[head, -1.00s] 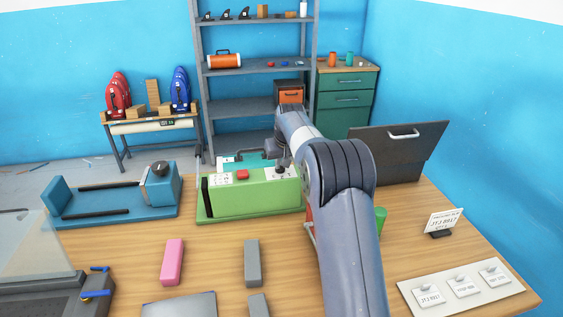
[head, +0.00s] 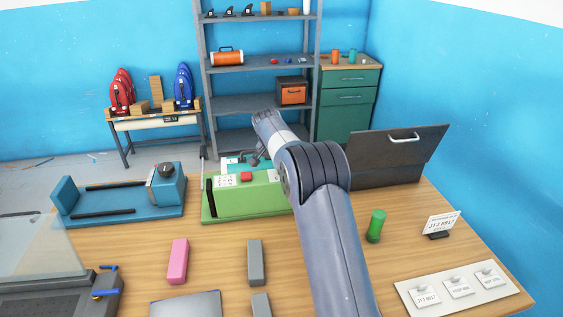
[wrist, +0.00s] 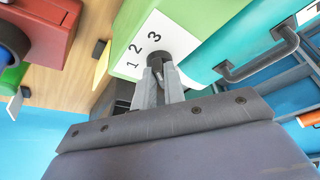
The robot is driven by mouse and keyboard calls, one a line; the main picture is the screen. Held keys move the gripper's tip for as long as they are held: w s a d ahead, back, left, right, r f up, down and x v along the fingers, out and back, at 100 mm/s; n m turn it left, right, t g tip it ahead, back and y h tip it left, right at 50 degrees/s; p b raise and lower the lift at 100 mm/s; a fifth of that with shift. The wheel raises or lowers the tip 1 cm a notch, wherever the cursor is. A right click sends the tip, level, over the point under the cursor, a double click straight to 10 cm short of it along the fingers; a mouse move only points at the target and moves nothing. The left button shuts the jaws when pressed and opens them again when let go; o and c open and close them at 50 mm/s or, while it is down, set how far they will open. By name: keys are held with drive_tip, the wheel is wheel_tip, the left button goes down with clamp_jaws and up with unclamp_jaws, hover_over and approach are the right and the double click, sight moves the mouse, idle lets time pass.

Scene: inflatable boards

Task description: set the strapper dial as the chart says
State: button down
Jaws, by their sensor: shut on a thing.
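The strapper is the light green machine (head: 245,200) in the middle of the table, with a red button (head: 246,176) on top. In the wrist view, its white dial plate (wrist: 136,62) carries the numbers 1, 2 and 3, and the dark round dial (wrist: 164,43) sits beside the 3. My gripper (wrist: 160,72) is shut on the dial, its fingers on either side of the knob. The fingers hide part of the dial, so I cannot tell where it points. In the head view my arm hides the dial. I cannot make out a readable chart.
A teal case with a dark handle (wrist: 262,58) is close to the dial. A blue machine (head: 120,199) stands left. A dark open lid (head: 396,157), a green cylinder (head: 376,226) and a card stand (head: 439,226) are right. Pink (head: 178,262) and grey (head: 255,262) blocks lie in front.

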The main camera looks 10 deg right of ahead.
drive_tip(key=shift+w+a+m+p, duration=0.1)
drive_tip(key=shift+m+p, duration=0.2)
drive_tip(key=shift+m, duration=0.5)
drive_tip(key=shift+h, duration=0.3)
drive_tip(key=c, duration=1.5)
unclamp_jaws()
drive_tip(key=shift+g, duration=0.3)
drive_tip(key=b+v, duration=0.1)
drive_tip(key=v, duration=0.9)
drive_tip(key=shift+r, duration=0.4)
